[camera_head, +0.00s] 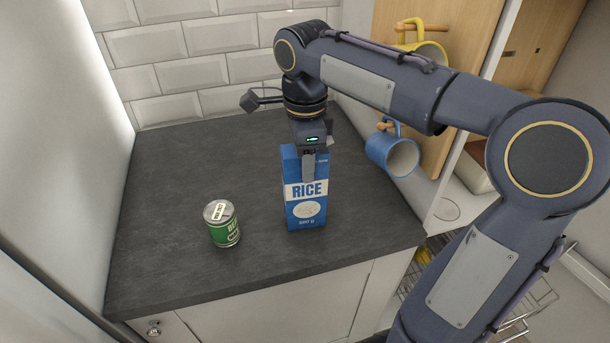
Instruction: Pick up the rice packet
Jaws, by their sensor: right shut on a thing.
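The rice packet (306,209) is a blue box with a white "RICE" band, upright near the middle of the slate worktop. My right gripper (308,165) comes down on it from above and is shut on its upper part. One finger lies against the front face of the packet; the other finger is hidden behind it. I cannot tell whether the packet's base touches the worktop. My left gripper is not in view.
A green can (222,224) stands on the worktop (170,190) to the left of the packet. A blue mug (391,153) and a yellow mug (428,50) hang on wooden pegs at the right. White tiles (190,74) close off the back.

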